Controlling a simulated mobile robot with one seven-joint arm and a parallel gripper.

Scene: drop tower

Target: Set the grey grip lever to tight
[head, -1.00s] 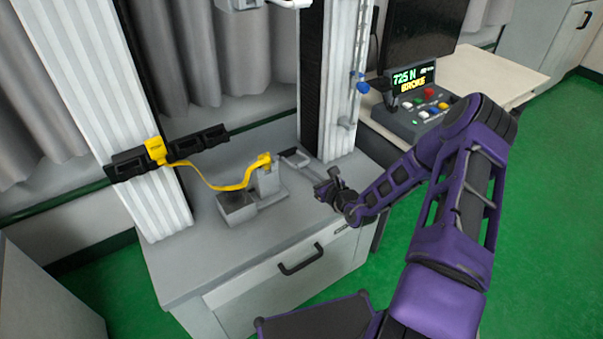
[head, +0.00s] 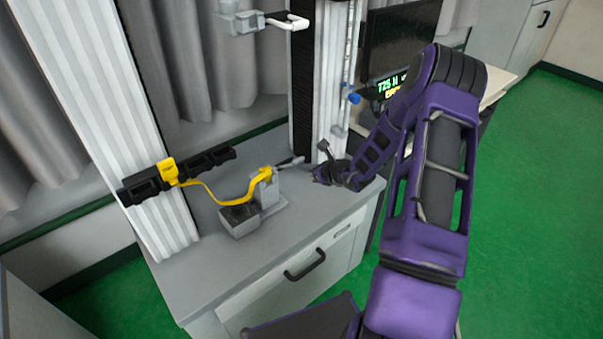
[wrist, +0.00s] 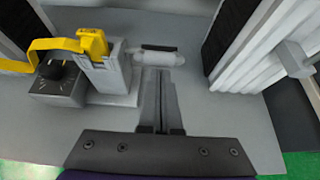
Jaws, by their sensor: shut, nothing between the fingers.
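The grey grip lever (head: 291,161) sticks out to the right from the lower grip block (head: 268,190) on the grey bench. In the wrist view, a pale grey bar with a dark strip (wrist: 160,58) extends right of the grip block (wrist: 112,68), just beyond my fingertips. My gripper (head: 316,178) is shut and empty, just right of the lever; it also shows in the wrist view (wrist: 160,80). The fingertips overlap the bar's near edge in that view; I cannot tell whether they touch. Any tight marking is not legible.
A yellow strap (head: 220,198) runs from the grip to a black rail (head: 202,160). A grey box with a black knob (wrist: 54,82) stands beside the grip. An upper grip with a white lever (head: 287,22) hangs above. A white column (head: 330,90) stands behind my gripper.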

